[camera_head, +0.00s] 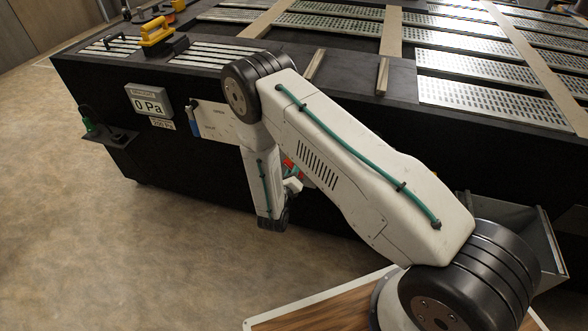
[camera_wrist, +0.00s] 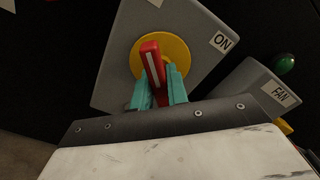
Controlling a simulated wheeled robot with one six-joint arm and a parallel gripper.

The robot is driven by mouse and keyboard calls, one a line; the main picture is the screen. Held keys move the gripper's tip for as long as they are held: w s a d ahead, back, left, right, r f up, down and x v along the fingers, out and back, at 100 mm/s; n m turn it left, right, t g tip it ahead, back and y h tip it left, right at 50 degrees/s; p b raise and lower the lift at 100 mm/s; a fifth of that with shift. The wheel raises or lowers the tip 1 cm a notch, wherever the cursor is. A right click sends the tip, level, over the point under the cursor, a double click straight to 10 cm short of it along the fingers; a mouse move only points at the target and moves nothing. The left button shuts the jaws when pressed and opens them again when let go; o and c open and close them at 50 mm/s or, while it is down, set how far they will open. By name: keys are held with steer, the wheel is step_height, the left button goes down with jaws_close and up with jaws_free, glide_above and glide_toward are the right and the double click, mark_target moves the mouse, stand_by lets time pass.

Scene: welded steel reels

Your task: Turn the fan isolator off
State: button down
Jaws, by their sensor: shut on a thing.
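The isolator is a grey box (camera_wrist: 112,75) with a yellow disc (camera_wrist: 181,52) and a red handle (camera_wrist: 150,52) bearing a white line, in the wrist view. An ON label (camera_wrist: 223,42) is at the disc's upper right. The handle's far end points up and slightly left in the picture, not at that label. My gripper (camera_wrist: 159,76) has its teal fingers on both sides of the handle, shut on it; the handle's near end is partly hidden between them. In the head view my arm mostly hides the isolator; only a bit of red (camera_head: 289,164) shows.
A grey box labelled FAN (camera_wrist: 280,94) with a green button (camera_wrist: 285,63) is close on the right in the wrist view. The black bench side (camera_head: 175,165) bears a 0 Pa display (camera_head: 149,104). A yellow-handled tool (camera_head: 156,36) sits on top. The floor at left is clear.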

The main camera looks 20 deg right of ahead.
steer(key=shift+s+f+n, duration=0.1)
steer(key=shift+n, duration=0.2)
steer(key=c, duration=1.4)
jaws_free()
steer(key=v, duration=0.7)
steer(key=shift+s+a, duration=0.25)
steer(key=shift+s, duration=0.05)
